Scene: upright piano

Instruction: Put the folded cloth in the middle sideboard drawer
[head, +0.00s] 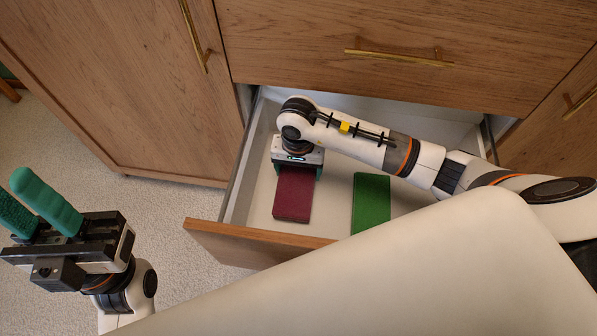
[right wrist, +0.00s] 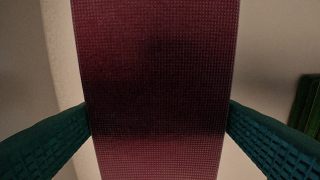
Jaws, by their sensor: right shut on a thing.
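The folded cloth (head: 293,195) is a maroon, woven-textured flat slab inside the pulled-out sideboard drawer (head: 262,241). My right gripper (head: 297,172) points down into this drawer and is shut on the cloth at its far end. In the right wrist view the cloth (right wrist: 160,90) fills the middle, with a teal finger against each side. Whether the cloth touches the drawer floor I cannot tell. My left gripper (head: 40,208) is empty, at the lower left outside the drawer, its green fingers apart.
A green flat block (head: 371,203) lies in the drawer to the right of the cloth. A closed drawer front (head: 420,40) with a brass handle is above, and a closed door (head: 120,80) stands at left. Light carpet (head: 160,215) is clear between the left gripper and drawer.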

